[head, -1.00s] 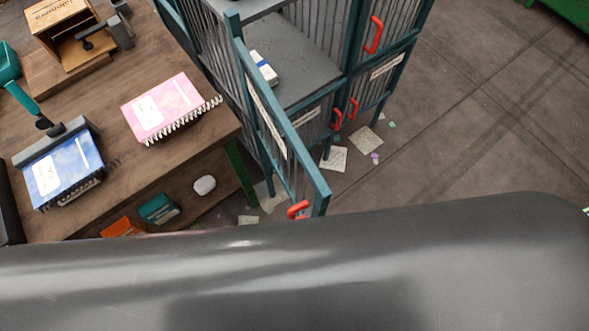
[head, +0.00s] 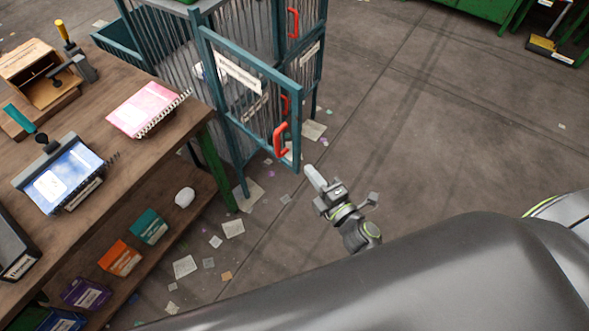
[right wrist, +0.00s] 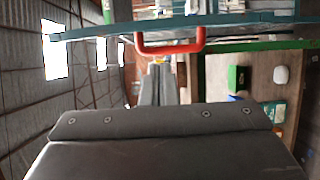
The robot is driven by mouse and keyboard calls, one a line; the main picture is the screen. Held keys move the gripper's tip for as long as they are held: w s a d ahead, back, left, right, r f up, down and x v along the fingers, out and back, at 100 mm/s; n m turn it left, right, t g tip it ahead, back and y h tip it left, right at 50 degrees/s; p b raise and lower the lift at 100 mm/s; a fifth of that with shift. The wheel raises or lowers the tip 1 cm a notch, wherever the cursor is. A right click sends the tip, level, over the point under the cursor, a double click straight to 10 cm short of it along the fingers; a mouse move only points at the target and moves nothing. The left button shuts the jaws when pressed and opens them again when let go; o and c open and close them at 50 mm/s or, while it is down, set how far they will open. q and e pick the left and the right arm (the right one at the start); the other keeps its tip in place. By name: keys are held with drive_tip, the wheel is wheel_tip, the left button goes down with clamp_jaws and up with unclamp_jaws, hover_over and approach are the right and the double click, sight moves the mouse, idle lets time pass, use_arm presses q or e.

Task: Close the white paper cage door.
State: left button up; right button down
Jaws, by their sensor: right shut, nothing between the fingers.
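The teal cage (head: 322,70) stands at the top middle of the head view. Its near barred door (head: 297,112) stands out from the cage at an angle, partly open. It bears a white label whose text is too small to read, and a red handle (head: 277,139) near its free edge. My right gripper (head: 312,173) is shut and empty, just right of and below the handle, apparently apart from it. In the right wrist view the red handle (right wrist: 170,49) lies just beyond the closed fingertips (right wrist: 158,66); contact is unclear. My left gripper is not in view.
A wooden workbench (head: 100,150) with a pink notebook (head: 147,108) and a blue notebook (head: 65,175) stands at the left. Loose papers (head: 185,266) lie on the floor below the door. Other red handles (head: 293,22) show behind it. The floor to the right is open.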

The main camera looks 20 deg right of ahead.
sight(292, 146)
drive_tip(key=x, duration=0.9)
drive_tip(key=shift+w+d+p, duration=0.1)
drive_tip(key=shift+w+p, duration=0.2)
drive_tip(key=shift+w, duration=0.05)
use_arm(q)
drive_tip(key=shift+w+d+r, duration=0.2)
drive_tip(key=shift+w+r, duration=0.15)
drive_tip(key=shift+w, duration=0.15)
use_arm(e)
drive_tip(key=shift+w, duration=0.5)
